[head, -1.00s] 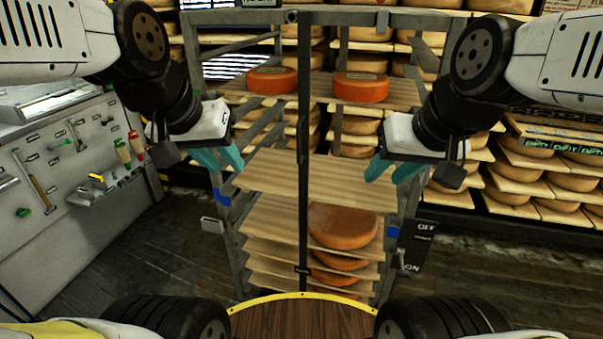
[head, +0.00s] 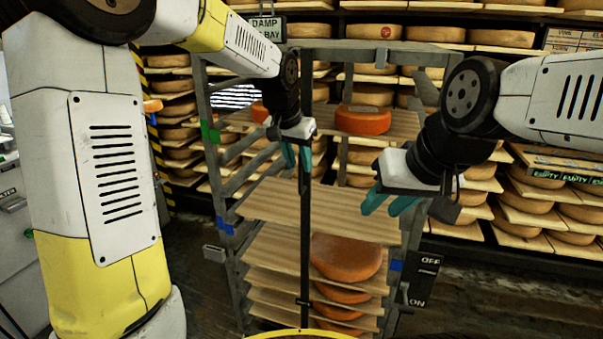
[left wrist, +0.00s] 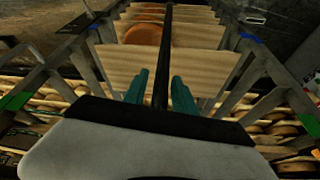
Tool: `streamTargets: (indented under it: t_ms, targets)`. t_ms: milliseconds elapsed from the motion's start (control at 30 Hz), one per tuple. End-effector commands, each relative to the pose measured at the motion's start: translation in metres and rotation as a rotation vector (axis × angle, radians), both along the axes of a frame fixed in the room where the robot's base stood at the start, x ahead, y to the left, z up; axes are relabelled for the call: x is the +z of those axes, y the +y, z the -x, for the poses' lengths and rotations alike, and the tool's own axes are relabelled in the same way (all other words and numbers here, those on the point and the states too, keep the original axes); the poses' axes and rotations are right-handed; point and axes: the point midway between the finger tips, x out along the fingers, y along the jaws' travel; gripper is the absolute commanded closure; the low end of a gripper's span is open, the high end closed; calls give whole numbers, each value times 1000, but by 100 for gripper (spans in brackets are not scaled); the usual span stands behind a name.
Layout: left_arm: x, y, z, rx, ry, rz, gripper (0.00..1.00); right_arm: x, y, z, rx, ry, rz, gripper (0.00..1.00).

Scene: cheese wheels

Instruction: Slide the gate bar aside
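The gate bar (head: 305,222) is a thin dark upright bar across the front of a metal rack, and it stands near the middle of the rack's opening. It also shows in the left wrist view (left wrist: 163,50). My left gripper (head: 298,157) is at the bar's upper part. In the left wrist view its two teal fingers (left wrist: 160,92) stand on either side of the bar with gaps showing, so it is open around the bar's line; contact cannot be told. My right gripper (head: 385,203) is open and empty, in front of the rack's right side.
The rack holds wooden boards (head: 330,212) with orange cheese wheels (head: 345,257) behind the bar. A rack post (head: 222,190) stands at the left, and an off/on panel (head: 423,280) is at the right. Shelves of cheese (head: 560,195) line the back.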

Motion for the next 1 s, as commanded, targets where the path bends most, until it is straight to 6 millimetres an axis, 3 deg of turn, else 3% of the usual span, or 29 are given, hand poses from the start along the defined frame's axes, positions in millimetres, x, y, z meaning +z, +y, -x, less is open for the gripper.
streamTargets:
  t_ms: [300, 667, 833, 1000]
  targets:
    - [-43, -8, -15, 1, 2, -1, 67, 0, 0, 0, 0, 0, 0, 64]
    - [-48, -9, -17, 1, 0, 0, 67, 0, 0, 0, 0, 0, 0, 64]
    - [-48, -9, -17, 1, 0, 0, 99, 0, 0, 0, 0, 0, 0, 64]
    - [-48, -9, -17, 1, 0, 0, 100, 0, 0, 0, 0, 0, 0, 64]
